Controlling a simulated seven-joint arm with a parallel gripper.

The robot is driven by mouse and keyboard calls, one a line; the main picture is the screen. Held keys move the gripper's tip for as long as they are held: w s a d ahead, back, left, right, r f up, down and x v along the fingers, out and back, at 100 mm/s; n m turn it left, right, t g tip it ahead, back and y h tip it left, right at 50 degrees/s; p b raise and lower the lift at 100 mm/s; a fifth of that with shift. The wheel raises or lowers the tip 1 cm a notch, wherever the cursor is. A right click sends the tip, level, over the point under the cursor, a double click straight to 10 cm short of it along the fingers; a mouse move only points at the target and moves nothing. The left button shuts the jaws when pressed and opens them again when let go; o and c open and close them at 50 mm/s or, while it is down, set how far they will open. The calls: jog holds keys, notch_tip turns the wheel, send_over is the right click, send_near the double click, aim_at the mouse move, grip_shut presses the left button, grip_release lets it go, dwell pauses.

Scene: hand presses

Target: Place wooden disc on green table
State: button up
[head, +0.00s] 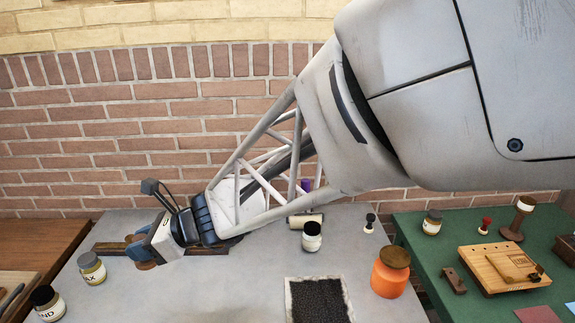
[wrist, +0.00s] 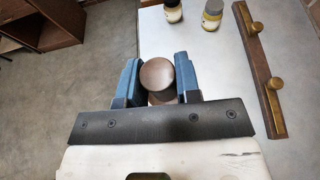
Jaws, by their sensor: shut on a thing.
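My gripper (head: 140,251) is over the grey table at the left in the head view. In the wrist view its blue fingers (wrist: 159,82) are shut on a round brown wooden disc (wrist: 157,75). A second rounded brown part shows just below the disc's face, partly hidden by the gripper bar. In the head view only brown edges of the disc (head: 146,266) show by the blue fingers. The green table (head: 462,226) stands at the far right in the head view, well away from my gripper.
The grey table (head: 190,295) holds jars, an orange pot (head: 391,275), a black-filled tray (head: 318,300) and a wooden rail with brass knobs (wrist: 262,70).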

jog(key=w+d+r+m+t, duration=0.1)
jog(key=w+d+m+t, duration=0.1)
jog(key=w+d, duration=0.9)
jog(key=w+d+m+t, duration=0.2)
jog(key=w+d, duration=0.6)
jog(key=w, duration=0.7)
jog(key=w+d+m+t+h, duration=0.1)
jog(key=w+d, duration=0.3)
jog(key=d, duration=0.5)
jog(key=w+d+m+t+h, duration=0.1)
jog(key=w+d+t, duration=0.1)
jog(key=w+d, duration=0.5)
jog(key=w+d+m+t+h, duration=0.1)
jog(key=w+d, duration=0.1)
jog(key=d, duration=0.9)
jog(key=s+d+f+m+t+h, duration=0.2)
jog(key=d+m+t+h, duration=0.15)
jog(key=d, duration=4.35)
notch_tip(320, 180, down, 18)
jog(key=m, duration=0.1)
jog(key=shift+s+d+f, duration=0.15)
jog(key=shift+s+d, duration=0.05)
jog(key=shift+s, duration=0.05)
